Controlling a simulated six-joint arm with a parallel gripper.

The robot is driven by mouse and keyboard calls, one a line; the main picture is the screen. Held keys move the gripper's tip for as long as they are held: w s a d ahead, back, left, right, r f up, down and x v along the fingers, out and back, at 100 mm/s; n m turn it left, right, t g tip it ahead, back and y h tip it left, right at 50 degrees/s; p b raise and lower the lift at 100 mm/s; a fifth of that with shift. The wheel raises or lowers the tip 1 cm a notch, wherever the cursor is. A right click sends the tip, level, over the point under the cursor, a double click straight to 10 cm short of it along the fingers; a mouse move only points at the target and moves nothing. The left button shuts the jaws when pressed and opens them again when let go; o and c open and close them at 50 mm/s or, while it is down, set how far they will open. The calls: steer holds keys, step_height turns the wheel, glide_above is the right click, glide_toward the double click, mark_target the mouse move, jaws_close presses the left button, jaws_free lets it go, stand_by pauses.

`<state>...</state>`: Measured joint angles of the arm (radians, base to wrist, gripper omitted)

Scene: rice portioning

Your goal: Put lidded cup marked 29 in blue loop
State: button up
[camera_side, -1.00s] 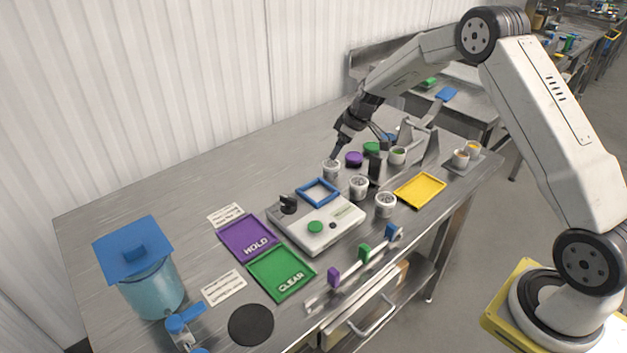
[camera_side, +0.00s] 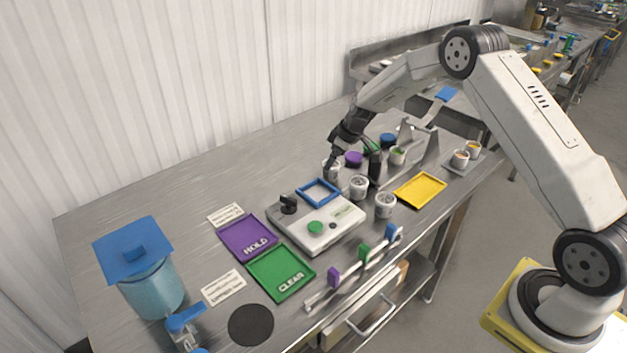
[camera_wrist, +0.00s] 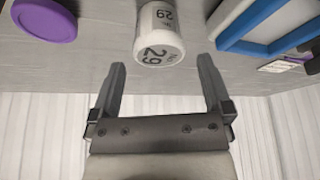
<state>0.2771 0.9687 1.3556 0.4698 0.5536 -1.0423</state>
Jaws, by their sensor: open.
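The lidded cup marked 29 (camera_wrist: 158,38) is white with black print and lies ahead of my fingertips, between their lines, in the wrist view. In the side view it appears to be the cup (camera_side: 331,173) behind the blue loop, partly covered by a finger. My gripper (camera_wrist: 161,66) is open and empty; in the side view its fingers (camera_side: 353,168) are low, close to the cups. The blue loop (camera_side: 305,193) is a square frame on the back of the pale device; its corner shows at right in the wrist view (camera_wrist: 238,44).
Other white cups (camera_side: 358,188) (camera_side: 385,206) stand close by. A purple lid (camera_side: 353,158) lies behind them. A yellow tray (camera_side: 420,190) is to the right. Purple HOLD (camera_side: 246,237) and green CLEAR (camera_side: 281,272) trays lie left. The rear left tabletop is clear.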

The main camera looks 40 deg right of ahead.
steer(key=shift+x, duration=1.7)
steer(key=c, duration=1.3)
steer(key=shift+r, duration=0.25)
